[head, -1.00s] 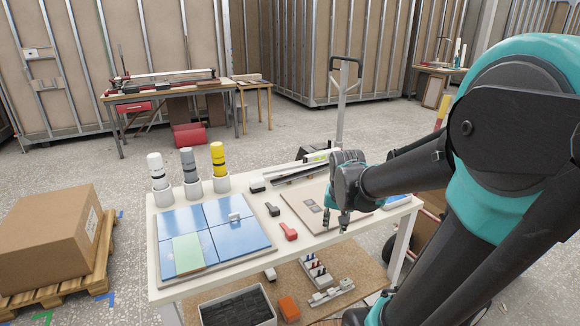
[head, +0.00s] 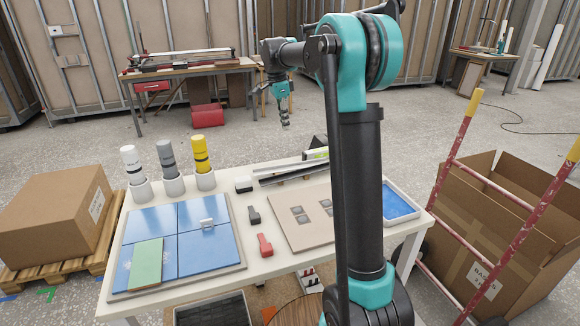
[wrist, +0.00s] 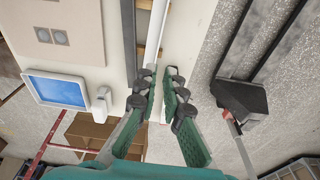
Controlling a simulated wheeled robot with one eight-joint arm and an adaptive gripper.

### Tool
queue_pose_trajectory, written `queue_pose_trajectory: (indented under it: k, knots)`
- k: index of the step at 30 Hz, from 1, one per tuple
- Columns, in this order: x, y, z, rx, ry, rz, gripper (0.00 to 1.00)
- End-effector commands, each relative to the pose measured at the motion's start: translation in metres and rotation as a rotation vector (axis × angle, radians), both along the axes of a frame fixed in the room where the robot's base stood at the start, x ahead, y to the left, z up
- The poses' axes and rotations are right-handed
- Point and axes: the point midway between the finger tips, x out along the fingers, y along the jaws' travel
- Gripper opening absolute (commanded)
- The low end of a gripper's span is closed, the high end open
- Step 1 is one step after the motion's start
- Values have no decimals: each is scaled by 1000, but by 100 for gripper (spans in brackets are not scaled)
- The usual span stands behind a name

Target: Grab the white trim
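A long, narrow white strip, which looks like the white trim (wrist: 154,38), lies along the table in the wrist view, beside a dark strip (wrist: 129,40). Its lower part runs toward my fingertips. In the head view, several long strips (head: 290,177) lie near the table's back edge, partly hidden by my arm; I cannot tell the white one clearly there. My gripper (wrist: 161,76) is open and empty, with a narrow gap between its fingers. In the head view my gripper (head: 285,121) hangs in the air beyond the back edge of the table.
The table (head: 270,265) also holds blue tiles (head: 150,221), three bottles, a beige board (head: 285,217) and a blue tray (head: 398,202). A large cardboard box (head: 480,230) and red-yellow cart rails (head: 455,160) stand at right. A dark object (wrist: 240,98) is right of my fingers.

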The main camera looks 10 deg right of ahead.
Motion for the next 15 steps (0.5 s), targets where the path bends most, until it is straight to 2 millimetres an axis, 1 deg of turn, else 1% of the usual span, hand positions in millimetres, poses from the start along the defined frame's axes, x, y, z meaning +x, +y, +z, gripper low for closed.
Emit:
queue_pose_trajectory:
  k: [1, 9, 12, 15]
  knots:
    - [0, -2, -10, 0, 0, -1, 9]
    - [1, -9, -64, 1, -1, 2, 9]
    - [1, -12, -81, 1, -1, 2, 9]
    - [1, -14, -94, 1, -1, 2, 9]
